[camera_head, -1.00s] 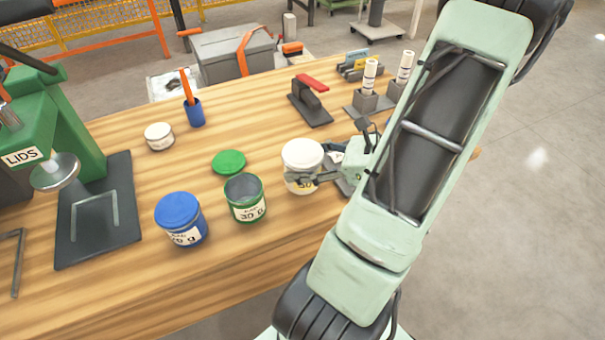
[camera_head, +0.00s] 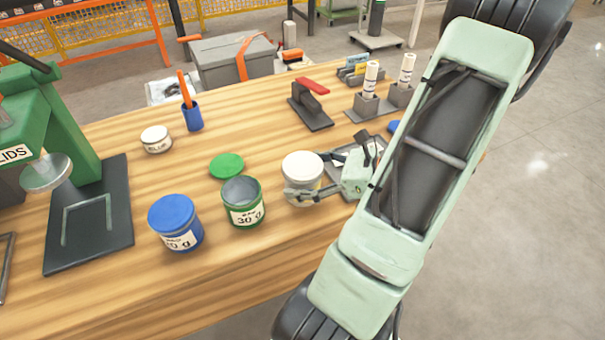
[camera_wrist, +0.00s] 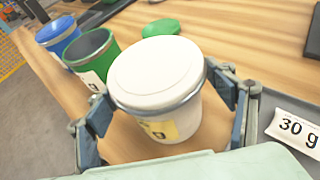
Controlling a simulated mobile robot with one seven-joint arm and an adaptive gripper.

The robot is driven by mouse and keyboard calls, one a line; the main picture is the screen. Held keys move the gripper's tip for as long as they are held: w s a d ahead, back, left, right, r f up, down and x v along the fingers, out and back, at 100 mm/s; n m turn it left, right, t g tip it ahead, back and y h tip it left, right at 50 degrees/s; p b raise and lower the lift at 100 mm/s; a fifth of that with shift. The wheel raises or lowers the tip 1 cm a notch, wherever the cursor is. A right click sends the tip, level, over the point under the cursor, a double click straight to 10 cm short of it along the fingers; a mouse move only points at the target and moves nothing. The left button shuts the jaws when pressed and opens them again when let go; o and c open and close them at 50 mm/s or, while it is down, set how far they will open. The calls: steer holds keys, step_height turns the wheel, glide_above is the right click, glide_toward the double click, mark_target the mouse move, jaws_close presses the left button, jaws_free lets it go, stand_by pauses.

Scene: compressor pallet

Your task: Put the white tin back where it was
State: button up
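The white tin (camera_head: 302,168) has a closed white lid and a yellowish label. It stands upright near the front edge of the bench, right of the open green tin. In the wrist view the white tin (camera_wrist: 155,75) sits between my two fingers, which bear on its sides just below the lid. My gripper (camera_head: 304,190) reaches it from the right and is shut on it. Its base is partly hidden by a finger, so I cannot tell whether it touches the wood.
Left of it stand the open green tin (camera_head: 242,203) and the blue-lidded tin (camera_head: 176,222). A green lid (camera_head: 226,166) lies behind. A grey plate with a "30 g" card (camera_wrist: 296,131) lies to the right. A red-handled tool (camera_head: 311,104) is farther back.

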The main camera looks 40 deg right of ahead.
steer(key=shift+r, duration=0.25)
steer(key=p+v, duration=0.1)
steer(key=v, duration=1.1)
steer(key=shift+f, duration=0.15)
